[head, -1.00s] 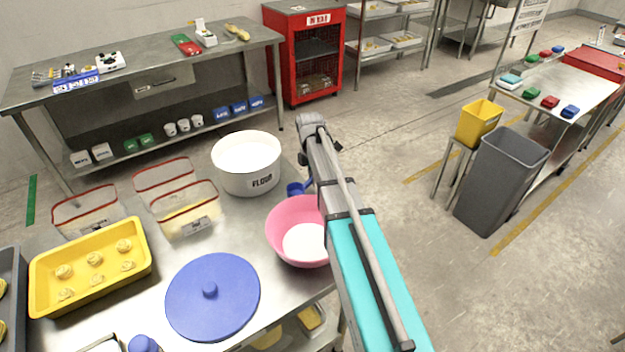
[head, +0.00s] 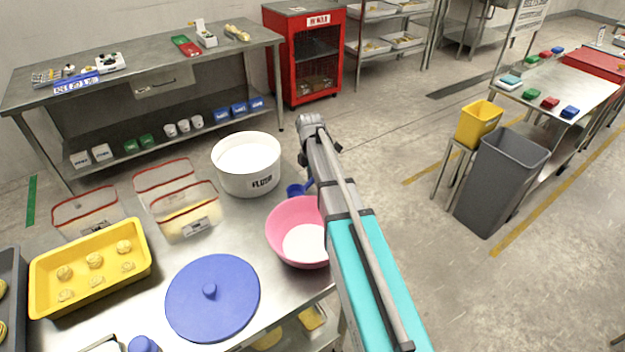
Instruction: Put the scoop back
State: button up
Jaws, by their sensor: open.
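A blue scoop (head: 294,190) lies between the white flour tub and the pink bowl, its handle running towards my arm, which partly covers it. The white flour tub (head: 247,183) stands open with white flour inside. The pink bowl (head: 284,236) holds white powder and is partly behind my arm. My gripper (head: 320,152) is mostly hidden by my own arm; only small dark parts show on either side. It is open, near the scoop's handle end. Whether it touches the scoop cannot be seen.
A blue round lid (head: 190,307) lies on the steel table. Red-rimmed clear bins (head: 208,226) and a yellow tray (head: 137,284) of dough pieces stand at the left.

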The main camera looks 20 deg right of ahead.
notch_tip(320, 180, up, 12)
jog(key=w+p, duration=0.2)
jog(key=p, duration=0.9)
jog(key=shift+f+p, duration=0.1)
jog(key=shift+p, duration=0.2)
dwell(0.5)
jog(key=s+a+m+t, duration=0.1)
jog(key=s+a+m, duration=0.1)
jog(key=s+m, duration=0.8)
jog(key=s+a+m+t, duration=0.1)
jog(key=s+a+m, duration=0.2)
jog(key=s+m, duration=0.7)
jog(key=shift+s+a+f, duration=0.15)
jog(key=shift+s+a, duration=0.1)
jog(key=shift+s, duration=0.65)
